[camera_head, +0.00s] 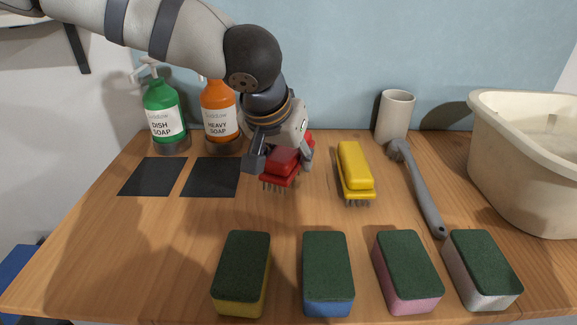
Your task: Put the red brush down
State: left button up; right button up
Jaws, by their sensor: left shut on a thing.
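The red brush (282,165) is in the head view, left of the middle of the wooden counter, with its dark bristles pointing down. My left gripper (280,158) is shut on the red brush, with one finger at its left side and the other at its right. Part of the brush's back is hidden by the gripper. I cannot tell whether the bristles touch the counter or hang just above it. My right gripper does not show.
A yellow brush (355,167) lies right of the red one, then a grey long-handled brush (424,190). Several sponges (328,266) line the front. Two black mats (211,177), a green bottle (163,112) and an orange bottle (219,112) are left. A cup (396,114) and cream basin (525,165) stand right.

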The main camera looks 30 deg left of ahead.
pick_arm(q)
jog(key=shift+f, duration=1.15)
jog(key=shift+f, duration=0.15)
jog(key=o, duration=1.3)
jog(key=shift+f, duration=0.15)
jog(key=shift+r, duration=0.45)
jog(key=v, duration=1.1)
jog(key=shift+s+r, duration=0.3)
